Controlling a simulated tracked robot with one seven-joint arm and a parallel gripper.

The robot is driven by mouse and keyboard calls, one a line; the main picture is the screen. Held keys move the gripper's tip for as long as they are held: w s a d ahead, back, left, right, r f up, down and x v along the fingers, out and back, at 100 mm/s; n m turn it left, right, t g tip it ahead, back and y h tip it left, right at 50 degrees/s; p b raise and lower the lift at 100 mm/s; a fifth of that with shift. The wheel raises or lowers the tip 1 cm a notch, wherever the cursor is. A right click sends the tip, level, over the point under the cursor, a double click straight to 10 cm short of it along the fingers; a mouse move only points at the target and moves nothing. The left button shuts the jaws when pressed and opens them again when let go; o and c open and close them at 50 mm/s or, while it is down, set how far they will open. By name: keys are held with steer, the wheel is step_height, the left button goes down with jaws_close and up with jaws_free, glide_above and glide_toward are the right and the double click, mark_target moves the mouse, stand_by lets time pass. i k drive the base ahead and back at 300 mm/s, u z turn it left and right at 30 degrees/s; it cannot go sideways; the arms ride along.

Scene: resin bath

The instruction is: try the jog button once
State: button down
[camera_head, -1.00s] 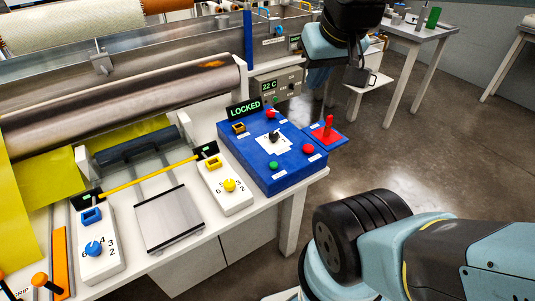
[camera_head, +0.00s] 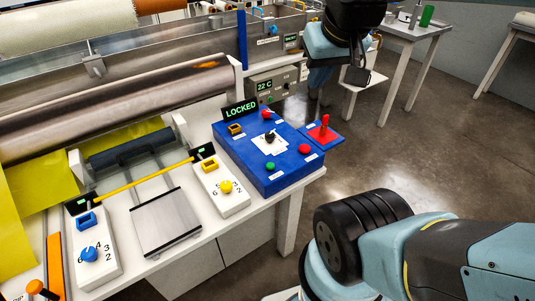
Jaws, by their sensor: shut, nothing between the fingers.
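The blue control box (camera_head: 265,150) stands on the right end of the white bench, with a lit "LOCKED" sign (camera_head: 240,110) at its back left. The small labels are too blurred to read, so I cannot tell which is the jog button. My gripper (camera_head: 357,76) is shut and empty, above and to the right of the box, touching nothing.
White dial boxes with a yellow knob (camera_head: 226,187) and a blue knob (camera_head: 90,254) stand left. A metal roller (camera_head: 110,116) runs behind. Open floor lies right of the bench.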

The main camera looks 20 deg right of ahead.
mark_target(270, 166)
steer(key=z, duration=1.05)
steer(key=k, duration=1.9)
steer(key=u, duration=0.95)
steer(key=i, duration=1)
